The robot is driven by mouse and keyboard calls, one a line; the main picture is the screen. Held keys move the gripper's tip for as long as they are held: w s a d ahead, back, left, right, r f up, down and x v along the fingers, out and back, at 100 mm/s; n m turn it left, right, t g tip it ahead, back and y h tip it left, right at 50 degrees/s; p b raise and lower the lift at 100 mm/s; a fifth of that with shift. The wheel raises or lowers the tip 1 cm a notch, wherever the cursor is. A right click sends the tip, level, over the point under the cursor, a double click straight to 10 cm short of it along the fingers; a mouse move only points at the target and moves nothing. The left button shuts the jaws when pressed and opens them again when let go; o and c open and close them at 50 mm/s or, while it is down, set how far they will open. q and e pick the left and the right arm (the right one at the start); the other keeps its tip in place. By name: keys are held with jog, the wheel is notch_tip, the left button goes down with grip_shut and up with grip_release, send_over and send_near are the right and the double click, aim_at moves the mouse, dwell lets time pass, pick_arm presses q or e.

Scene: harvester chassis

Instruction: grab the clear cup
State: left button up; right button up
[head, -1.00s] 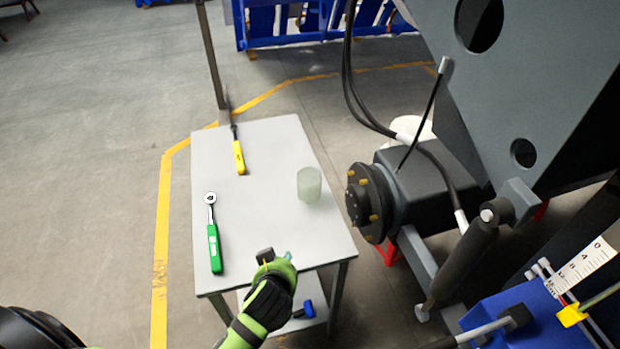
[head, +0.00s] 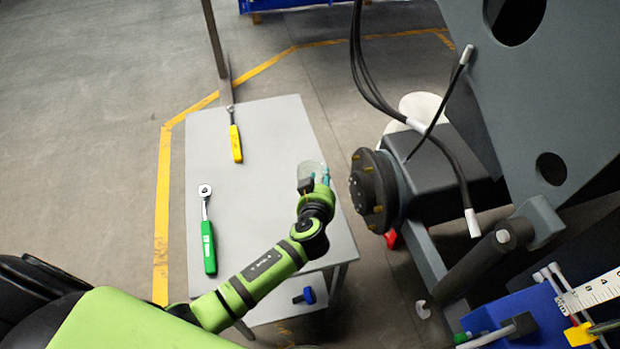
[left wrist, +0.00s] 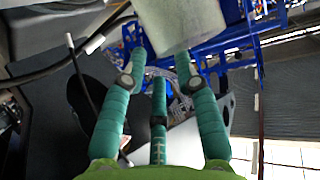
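The clear cup (head: 309,169) stands near the right edge of the grey table, partly hidden by my left gripper (head: 315,183). In the left wrist view the pale, translucent cup (left wrist: 178,22) fills the top middle, just beyond the teal fingertips of my left gripper (left wrist: 160,72). The fingers are spread with a gap between them. Whether a fingertip touches the cup I cannot tell. My right gripper is in neither view.
A green-handled ratchet (head: 208,245) and a yellow-handled tool (head: 235,142) lie on the table (head: 262,205). The wheel hub (head: 372,190) of the grey chassis is close to the table's right side. A blue-headed object (head: 306,296) is on the lower shelf.

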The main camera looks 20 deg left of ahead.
pick_arm(q)
jog(key=x, duration=0.2)
jog(key=shift+w+a+f, duration=0.1)
jog(key=shift+w+f, duration=0.1)
jog(key=shift+w, duration=0.05)
jog(key=shift+w+f, duration=0.1)
jog(key=shift+w, duration=0.15)
grip_shut()
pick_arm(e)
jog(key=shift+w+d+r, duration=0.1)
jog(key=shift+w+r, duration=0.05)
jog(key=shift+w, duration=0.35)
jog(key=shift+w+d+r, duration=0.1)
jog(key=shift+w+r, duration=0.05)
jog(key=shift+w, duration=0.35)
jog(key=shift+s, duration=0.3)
